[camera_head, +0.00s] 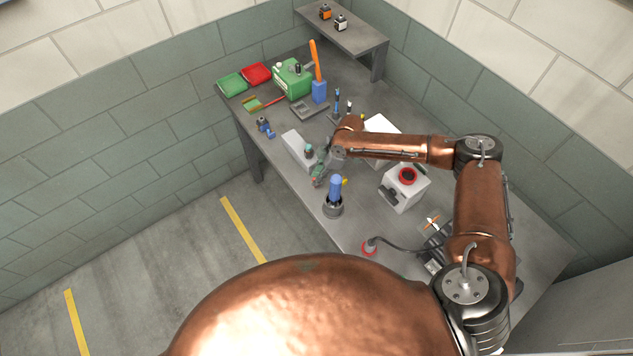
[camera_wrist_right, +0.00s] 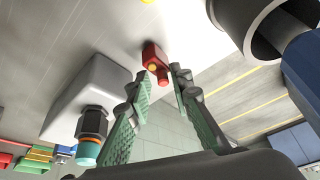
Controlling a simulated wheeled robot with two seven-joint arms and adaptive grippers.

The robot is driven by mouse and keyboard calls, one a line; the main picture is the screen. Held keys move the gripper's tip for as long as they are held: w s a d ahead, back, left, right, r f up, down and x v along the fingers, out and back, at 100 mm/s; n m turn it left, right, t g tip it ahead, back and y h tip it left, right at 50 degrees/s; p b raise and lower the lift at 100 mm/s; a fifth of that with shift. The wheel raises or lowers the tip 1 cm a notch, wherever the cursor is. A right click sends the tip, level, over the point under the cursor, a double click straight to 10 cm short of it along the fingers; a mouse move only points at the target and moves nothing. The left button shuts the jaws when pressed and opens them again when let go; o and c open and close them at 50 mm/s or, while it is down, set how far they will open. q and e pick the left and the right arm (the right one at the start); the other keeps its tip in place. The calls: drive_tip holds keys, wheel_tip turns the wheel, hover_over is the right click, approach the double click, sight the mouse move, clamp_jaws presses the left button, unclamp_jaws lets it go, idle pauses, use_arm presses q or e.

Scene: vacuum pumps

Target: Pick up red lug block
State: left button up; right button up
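The red lug block (camera_wrist_right: 154,57) is small, with a yellowish round spot on it. In the right wrist view it lies on the grey table just beyond my right fingertips, in line with the gap between them. My right gripper (camera_wrist_right: 158,82) is open, its two green-padded fingers apart with nothing between them. In the head view my right gripper (camera_head: 320,172) is low over the table's front edge, between a white block and a dark cup. I cannot make out the red lug block there. My left gripper is not in view.
A white block (camera_head: 296,147) with a dark fitting stands close by on one side. The dark cup (camera_head: 333,208) holding a blue-handled tool stands on the other. A white box with a red ring (camera_head: 404,187) is to the right. A green pump (camera_head: 292,79) stands farther back.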

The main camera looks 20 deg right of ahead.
clamp_jaws()
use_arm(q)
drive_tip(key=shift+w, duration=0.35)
